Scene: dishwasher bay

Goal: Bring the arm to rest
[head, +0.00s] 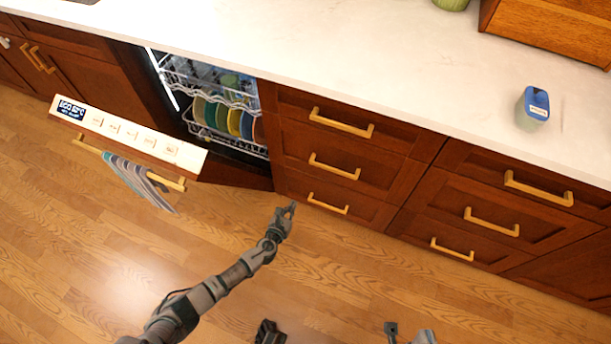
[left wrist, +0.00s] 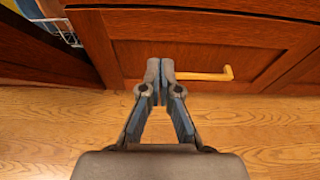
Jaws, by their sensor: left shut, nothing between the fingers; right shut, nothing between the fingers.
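My left arm (head: 215,288) reaches from the bottom left over the wooden floor. Its gripper (head: 291,208) is shut and empty, just in front of the lower drawers in the head view. In the left wrist view the two fingertips (left wrist: 160,68) meet, with a drawer front and its brass handle (left wrist: 203,75) behind them. Whether they touch the drawer I cannot tell. I cannot make out my right gripper; only dark and grey parts show at the bottom edge of the head view.
The dishwasher door (head: 130,135) hangs open at the left, with a striped towel (head: 138,182) on its handle. Coloured plates (head: 222,117) stand in the rack. A blue-topped container (head: 533,108) is on the white counter (head: 400,70). The floor (head: 330,270) right of my left arm is clear.

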